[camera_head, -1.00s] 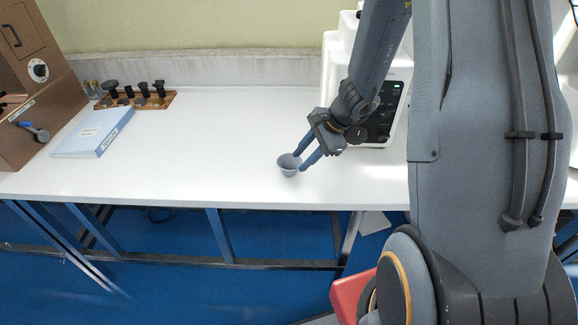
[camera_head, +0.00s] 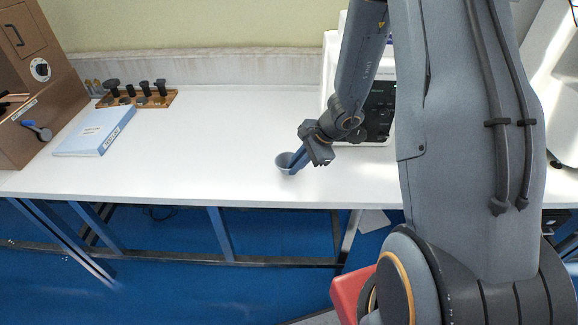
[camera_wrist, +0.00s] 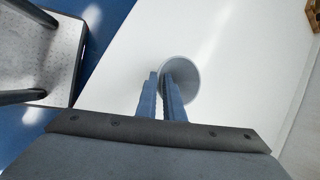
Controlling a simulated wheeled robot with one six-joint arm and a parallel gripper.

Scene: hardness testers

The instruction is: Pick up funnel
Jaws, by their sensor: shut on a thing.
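The funnel (camera_head: 283,167) is a small grey-blue cone, wide mouth up, at the front middle of the white table. It also shows in the wrist view (camera_wrist: 187,72) as a round rim. My gripper (camera_head: 295,162) comes to it from the right and is shut on its rim wall. In the wrist view, the blue fingers (camera_wrist: 162,82) are close together at the funnel's left edge, one over its mouth and one outside it. The funnel's lower part is hidden, and I cannot tell if it touches the table.
A white tester (camera_head: 379,112) with a dark panel stands right behind my gripper. A blue-and-white binder (camera_head: 95,131), a wooden rack of black parts (camera_head: 150,99) and a brown cabinet (camera_head: 38,110) are at left. The table (camera_head: 215,150) between is clear.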

